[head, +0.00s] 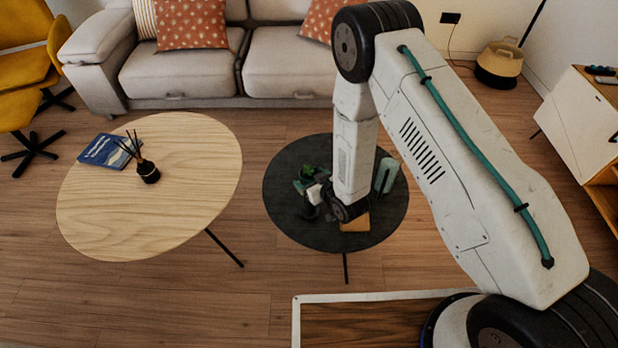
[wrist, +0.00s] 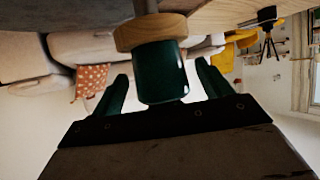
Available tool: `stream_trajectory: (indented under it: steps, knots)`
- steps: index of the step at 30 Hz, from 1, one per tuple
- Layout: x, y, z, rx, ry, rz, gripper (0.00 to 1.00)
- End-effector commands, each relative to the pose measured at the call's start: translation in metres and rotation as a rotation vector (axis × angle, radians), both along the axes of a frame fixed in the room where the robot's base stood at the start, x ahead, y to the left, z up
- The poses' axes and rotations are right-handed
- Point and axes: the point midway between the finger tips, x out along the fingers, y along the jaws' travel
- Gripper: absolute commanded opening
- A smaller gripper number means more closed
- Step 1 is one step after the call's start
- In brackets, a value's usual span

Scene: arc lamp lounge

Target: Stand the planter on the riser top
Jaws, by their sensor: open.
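In the wrist view, which looks upside down, a glossy dark green cylinder (wrist: 160,75), apparently the planter's pot, sits between my gripper's fingers. A pale wooden disc (wrist: 150,32) meets its end; I cannot tell whether the disc belongs to the planter. My gripper (wrist: 160,90) is open, a finger on each side of the pot with visible gaps. In the head view, my gripper (head: 306,188) is low over the dark round table, by a small green patch (head: 308,171) that may be the plant. A tan wooden block (head: 355,224), possibly the riser, is partly hidden by my arm.
The dark round table (head: 285,225) also holds a teal upright object (head: 385,175) right of my arm. A pale oval table (head: 110,220) at left bears a blue book (head: 103,151) and a reed diffuser (head: 148,171). A sofa (head: 180,75) stands behind.

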Motion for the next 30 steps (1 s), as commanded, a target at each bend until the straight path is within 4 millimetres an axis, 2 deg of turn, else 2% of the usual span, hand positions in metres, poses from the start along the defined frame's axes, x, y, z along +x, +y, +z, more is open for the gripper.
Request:
stream_trajectory:
  steps: [9,15,25,28,30]
  knots:
    - [-0.052,-0.032,0.030,0.000,0.001,-0.001,0.78]
    - [-0.074,-0.046,0.043,0.000,0.000,-0.001,0.78]
    - [-0.080,-0.050,0.047,-0.001,-0.001,0.000,0.78]
    - [-0.073,-0.051,0.056,-0.012,0.007,-0.008,0.78]
    - [-0.062,-0.055,0.069,-0.030,0.023,-0.019,0.78]
